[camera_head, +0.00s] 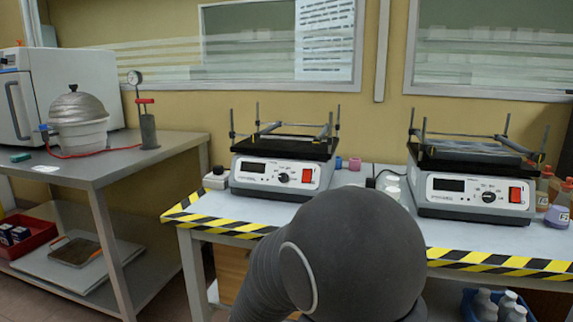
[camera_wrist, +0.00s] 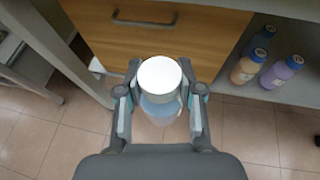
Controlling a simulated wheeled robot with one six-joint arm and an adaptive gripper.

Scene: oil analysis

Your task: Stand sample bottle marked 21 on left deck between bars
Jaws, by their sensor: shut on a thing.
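In the wrist view my gripper (camera_wrist: 160,112) is shut on a bottle with a white round cap (camera_wrist: 159,77) and a pale bluish body, seen from above. No number shows on it, so I cannot tell whether it is the bottle marked 21. In the head view the left shaker (camera_head: 268,175) has a dark deck (camera_head: 285,146) with upright posts and bars (camera_head: 300,124). The deck looks empty. My gripper and the held bottle are hidden in the head view behind my arm.
A second shaker (camera_head: 470,190) stands right on the same striped-edge table (camera_head: 225,205), with bottles (camera_head: 557,215) beside it. A side bench (camera_head: 130,160) stands left. In the wrist view, a wooden drawer (camera_wrist: 115,45) and blue-capped bottles (camera_wrist: 245,68) are near my gripper.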

